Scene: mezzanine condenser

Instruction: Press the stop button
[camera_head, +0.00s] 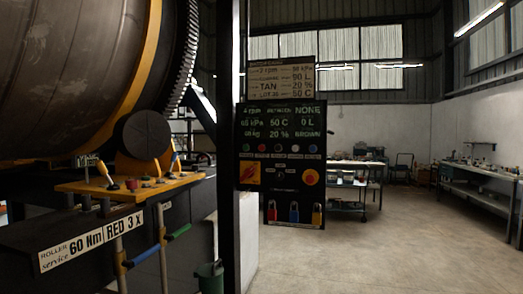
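A black control panel (282,195) hangs beside a dark post in the middle of the view. A round red-orange button with a yellow surround (310,177), which looks like the stop button, sits at its lower right. A row of small coloured buttons (277,148) runs above it, under a display with green and white text (280,120). A yellow square with a red mark (249,174) is at the panel's left. Neither of my grippers shows in the head view, and nothing covers the round button.
Red, blue and yellow padlocks (294,212) hang low on the panel. A dark post (230,230) stands left of it. A large drum (70,70) and a yellow console (130,186) with levers fill the left. Open floor (370,250) lies right, with workbenches (480,182) beyond.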

